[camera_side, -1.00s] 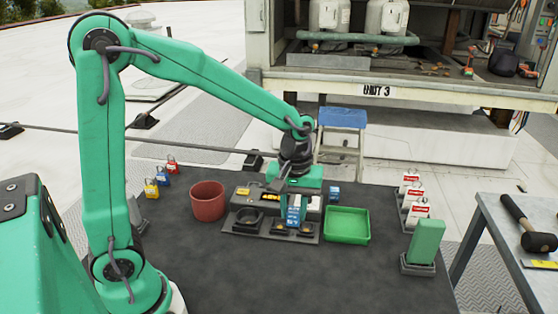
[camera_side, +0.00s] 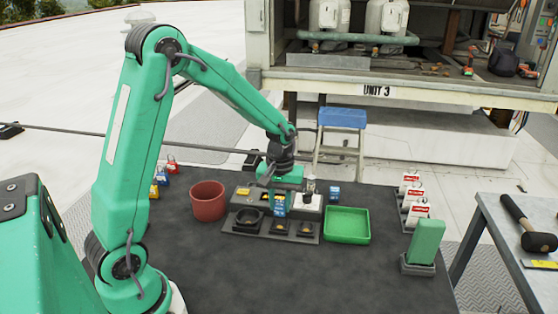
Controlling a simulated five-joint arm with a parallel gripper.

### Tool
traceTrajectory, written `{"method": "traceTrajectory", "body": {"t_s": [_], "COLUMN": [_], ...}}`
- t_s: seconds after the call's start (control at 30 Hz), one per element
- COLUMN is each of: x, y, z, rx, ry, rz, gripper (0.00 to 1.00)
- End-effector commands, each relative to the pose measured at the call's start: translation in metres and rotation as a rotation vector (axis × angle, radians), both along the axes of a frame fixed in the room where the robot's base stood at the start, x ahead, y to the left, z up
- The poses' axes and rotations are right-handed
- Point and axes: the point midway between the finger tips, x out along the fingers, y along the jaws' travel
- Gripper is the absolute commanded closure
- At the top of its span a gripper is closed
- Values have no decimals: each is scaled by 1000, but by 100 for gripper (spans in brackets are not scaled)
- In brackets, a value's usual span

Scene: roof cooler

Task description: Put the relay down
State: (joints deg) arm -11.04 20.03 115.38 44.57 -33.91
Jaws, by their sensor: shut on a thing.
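The relay (camera_side: 280,207) is a small blue block with a pale label. It is upright at the tip of my gripper (camera_side: 280,196), which is shut on it. My gripper points down over the dark tray of parts (camera_side: 270,238) in the middle of the mat. The relay is in front of the grey panel behind that tray. I cannot tell whether its lower end touches anything.
A red pot (camera_side: 208,201) stands left of the tray and a green bin (camera_side: 347,225) right of it. A small blue block (camera_side: 334,193) and a silvery cylinder (camera_side: 309,188) stand behind. A green block (camera_side: 427,240) stands upright at right. The front mat is clear.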

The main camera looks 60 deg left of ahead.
Motion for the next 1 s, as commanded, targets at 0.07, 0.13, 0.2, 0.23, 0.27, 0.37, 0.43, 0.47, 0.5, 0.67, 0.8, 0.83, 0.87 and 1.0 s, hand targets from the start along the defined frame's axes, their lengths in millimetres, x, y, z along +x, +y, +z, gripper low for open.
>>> {"method": "traceTrajectory", "body": {"t_s": [0.07, 0.13, 0.2, 0.23, 0.27, 0.37, 0.43, 0.47, 0.5, 0.67, 0.8, 0.83, 0.87, 1.0], "x": [0, 0, 0, 0, 0, 0, -1, -1, -1, 0, 0, 0, 0, 0], "y": [1, 1, 1, 1, 1, 0, 0, 0, 0, 0, 0, 0, 0, 0], "z": [0, 0, -2, -4, -6, -16, -24, -28, -32, -41, -41, -40, -40, -42], "rx": [1, 0, 0, 0, 0, -1, -1, -1, -1, 0, 0, 0, 0, -1], "ry": [-1, 0, 0, 1, 1, 4, 4, 4, 5, 1, 0, 0, 0, 1], "rz": [0, 0, 0, 0, 0, 0, 0, 0, 0, 0, 0, 0, 0, 0], "gripper": [96, 96, 96, 96, 96, 96, 96, 96, 96, 96, 96, 96, 96, 96]}}
